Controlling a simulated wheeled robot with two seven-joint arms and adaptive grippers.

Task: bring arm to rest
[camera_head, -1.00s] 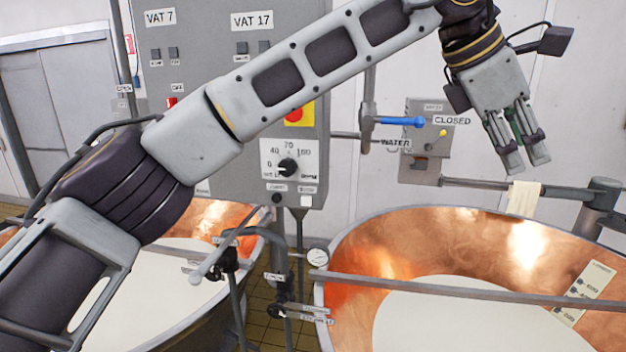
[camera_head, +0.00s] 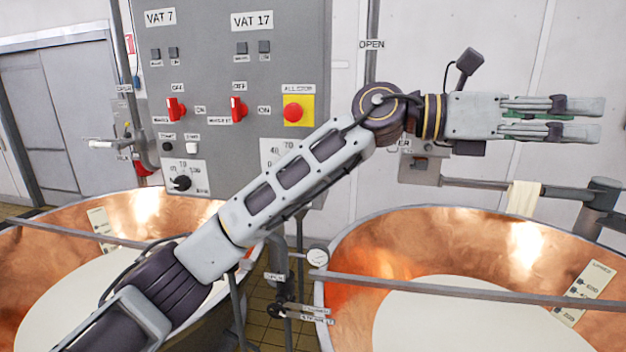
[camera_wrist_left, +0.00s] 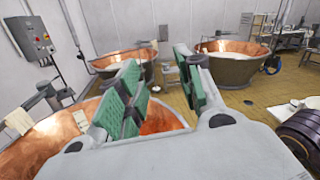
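My left arm (camera_head: 290,185) reaches from the lower left across the control panel. My left gripper (camera_head: 592,119) points to the right, above the right copper vat and apart from it. Its two fingers lie one above the other with a gap between them. In the left wrist view, the gripper (camera_wrist_left: 158,75) shows its green pads apart, with nothing between them. My right gripper is in neither view.
The control panel (camera_head: 215,65) has red switches and a yellow-backed stop button (camera_head: 293,110). A left copper vat (camera_head: 145,205) and a right copper vat (camera_head: 450,232) hold pale liquid. A cloth (camera_head: 523,198) hangs on a pipe behind the right vat. Wall valves are partly hidden by my arm.

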